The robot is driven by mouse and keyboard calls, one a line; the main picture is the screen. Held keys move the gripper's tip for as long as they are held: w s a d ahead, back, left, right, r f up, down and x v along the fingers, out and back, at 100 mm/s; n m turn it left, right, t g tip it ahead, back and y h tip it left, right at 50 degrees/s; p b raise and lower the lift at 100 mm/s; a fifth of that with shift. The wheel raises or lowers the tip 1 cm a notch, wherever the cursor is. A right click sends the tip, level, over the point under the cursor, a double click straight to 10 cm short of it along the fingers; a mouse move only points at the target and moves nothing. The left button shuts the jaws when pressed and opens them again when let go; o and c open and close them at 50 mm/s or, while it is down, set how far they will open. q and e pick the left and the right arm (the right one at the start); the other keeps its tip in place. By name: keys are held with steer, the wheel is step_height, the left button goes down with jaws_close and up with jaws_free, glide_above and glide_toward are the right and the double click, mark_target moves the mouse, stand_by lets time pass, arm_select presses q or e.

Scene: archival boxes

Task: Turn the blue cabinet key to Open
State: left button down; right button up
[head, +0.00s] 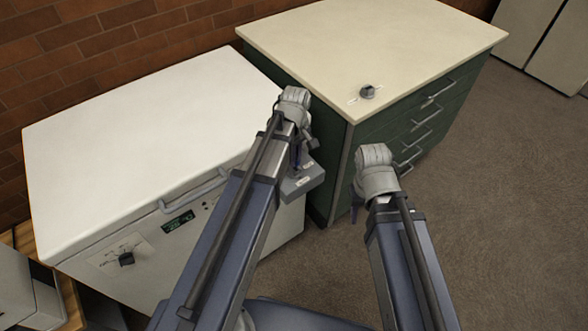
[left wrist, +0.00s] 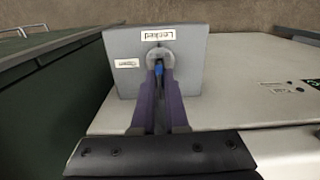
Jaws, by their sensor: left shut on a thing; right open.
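The blue key (left wrist: 158,70) sits in a round collar on a grey lock box (left wrist: 187,82). A label reading "Locked" (left wrist: 158,35), upside down, is above the collar in the left wrist view. A second label (left wrist: 127,63), too small to read, is left of it. My left gripper (left wrist: 159,84) is shut on the key, which looks in line with the "Locked" label. In the head view the box (head: 302,183) stands beside the white unit, with my left gripper (head: 303,158) at it, partly hidden by its arm. My right gripper (head: 357,207) is open, mostly hidden behind its wrist.
Carpet (head: 500,200) is clear at right.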

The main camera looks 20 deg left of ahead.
arm_select(q)
steer(key=n, duration=0.5)
steer(key=shift+n, duration=0.8)
steer(key=n, duration=0.3)
steer(key=shift+n, duration=0.4)
steer(key=n, duration=0.3)
steer(key=shift+n, duration=0.9)
steer(key=n, duration=0.4)
